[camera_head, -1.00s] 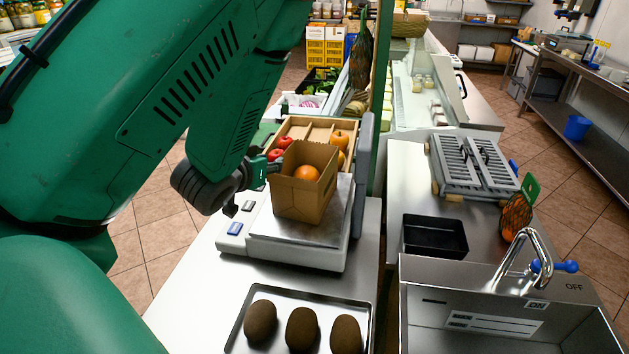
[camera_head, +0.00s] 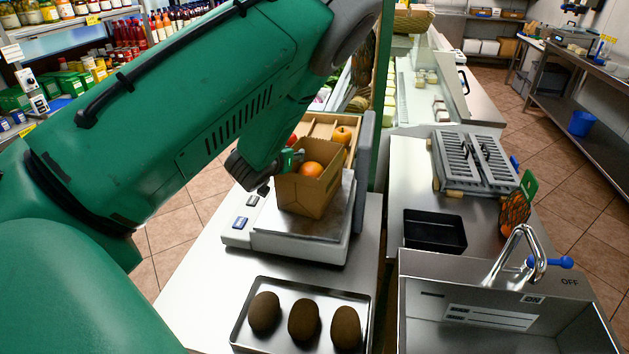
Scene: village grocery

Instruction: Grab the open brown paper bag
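The open brown paper bag (camera_head: 305,194) stands on the metal plate of the white scale (camera_head: 300,245). Its top is open, and an orange fruit (camera_head: 312,169) shows inside. My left gripper (camera_head: 292,160) is at the bag's left rim, with its dark and green finger part against or just over that edge. The bag and my arm hide part of the fingers, so I cannot tell whether they are closed on the paper. My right gripper is not in view.
A wooden crate (camera_head: 318,121) with red and orange produce is behind the bag. A metal tray (camera_head: 285,329) with three brown kiwi-like fruits lies in front of the scale. A grey upright panel (camera_head: 364,150) stands right of the bag. A black tray (camera_head: 435,231) and sink are further right.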

